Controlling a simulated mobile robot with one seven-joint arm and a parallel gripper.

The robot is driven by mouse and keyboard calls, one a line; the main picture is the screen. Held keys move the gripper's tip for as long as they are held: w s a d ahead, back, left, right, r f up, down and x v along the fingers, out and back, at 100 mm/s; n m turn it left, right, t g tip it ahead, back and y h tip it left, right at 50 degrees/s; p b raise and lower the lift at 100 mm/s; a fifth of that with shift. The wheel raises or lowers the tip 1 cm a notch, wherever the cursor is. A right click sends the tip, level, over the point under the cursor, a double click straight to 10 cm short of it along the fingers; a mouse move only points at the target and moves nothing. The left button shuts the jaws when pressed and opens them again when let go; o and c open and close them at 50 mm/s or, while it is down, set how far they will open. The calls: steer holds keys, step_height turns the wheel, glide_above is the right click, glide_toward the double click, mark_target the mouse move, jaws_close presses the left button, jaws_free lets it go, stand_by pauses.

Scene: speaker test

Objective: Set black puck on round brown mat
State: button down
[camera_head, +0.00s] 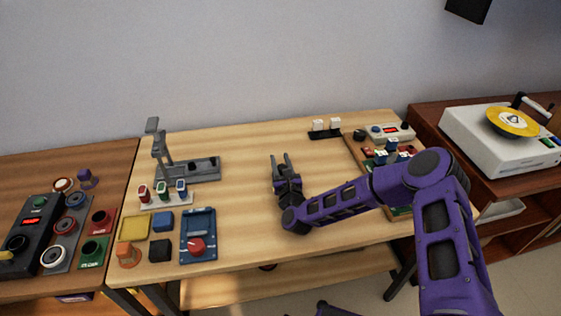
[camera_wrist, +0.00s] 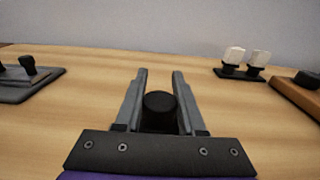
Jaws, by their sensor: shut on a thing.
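My gripper (camera_head: 281,160) is over the middle of the light wooden table, reaching toward the wall. In the wrist view, my gripper (camera_wrist: 158,72) is shut on the black puck (camera_wrist: 160,104), a short dark round piece between the two grey fingers near their base. In the head view I cannot make out the puck apart from the dark gripper. I cannot clearly pick out a round brown mat in either view.
A grey stand (camera_head: 190,168), a rack of small bottles (camera_head: 163,194) and a blue panel with a red knob (camera_head: 198,238) are left. Two white switches (camera_head: 327,126) stand at the back. A wooden-framed board (camera_head: 357,156) is right. Table around my gripper is clear.

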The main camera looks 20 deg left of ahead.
steer(key=shift+f, duration=0.15)
steer(key=c, duration=0.5)
jaws_free()
